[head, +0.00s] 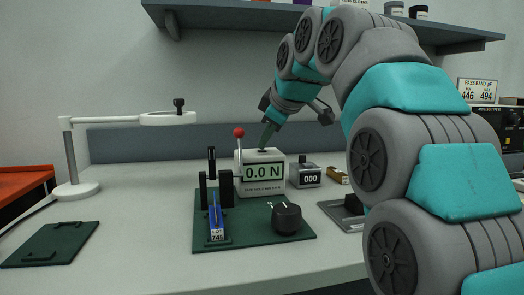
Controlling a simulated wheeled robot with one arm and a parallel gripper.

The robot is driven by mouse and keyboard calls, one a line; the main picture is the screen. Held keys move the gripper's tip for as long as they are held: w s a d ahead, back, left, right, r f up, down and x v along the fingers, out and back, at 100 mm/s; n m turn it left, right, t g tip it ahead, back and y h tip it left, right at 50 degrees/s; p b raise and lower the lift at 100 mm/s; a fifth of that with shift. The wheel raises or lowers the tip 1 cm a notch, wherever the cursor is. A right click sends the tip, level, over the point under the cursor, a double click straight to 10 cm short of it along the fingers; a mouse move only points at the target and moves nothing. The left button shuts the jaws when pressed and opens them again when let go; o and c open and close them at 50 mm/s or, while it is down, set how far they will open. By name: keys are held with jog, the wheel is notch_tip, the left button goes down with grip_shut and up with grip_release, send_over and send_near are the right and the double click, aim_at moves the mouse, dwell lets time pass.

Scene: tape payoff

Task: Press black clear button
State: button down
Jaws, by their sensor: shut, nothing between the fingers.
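No part in view is clearly marked as the black clear button. A pale gauge box (263,186) on the bench reads "0.0 N". A red-knobbed lever (239,133) stands at its left side. My gripper (266,141) is shut and empty, its fingers pointing down just above or at the gauge's top; I cannot tell whether they touch. They may hide part of that top. A small grey counter (305,180) reading "000" stands right of the gauge, with a dark part on its top.
A dark green base (270,236) in front of the gauge bears a black knob (287,218), a blue labelled strip (216,222) and black posts. A white lamp (70,155) and green mat (50,244) are at left. A shelf (230,15) hangs above. My arm fills the right.

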aim_at(266, 152)
jog(key=shift+r+p, duration=0.55)
jog(key=shift+r, duration=0.25)
jog(key=shift+w+r+p, duration=0.1)
jog(key=shift+r+p, duration=1.2)
jog(key=shift+r, duration=1.15)
